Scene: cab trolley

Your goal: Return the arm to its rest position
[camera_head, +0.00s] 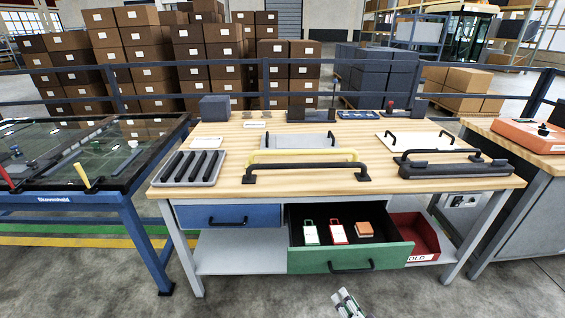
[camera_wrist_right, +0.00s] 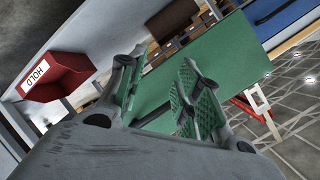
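My right gripper (camera_head: 348,303) is at the bottom edge of the head view, in front of and below the open green drawer (camera_head: 345,258). In the right wrist view its two green-padded fingers (camera_wrist_right: 162,75) stand apart with nothing between them. The green drawer front (camera_wrist_right: 215,60) shows beyond them. The drawer holds a green-and-white tag (camera_head: 310,232), a red-and-white tag (camera_head: 337,232) and an orange block (camera_head: 364,229). My left gripper is in neither view.
The wooden workbench (camera_head: 215,132) carries handles, plates and a slotted tray (camera_head: 190,168). A blue drawer (camera_head: 228,216) is shut. A red HOLD bin (camera_head: 414,236) sits on the lower shelf. A glass-topped table (camera_head: 80,160) stands left. The floor in front is clear.

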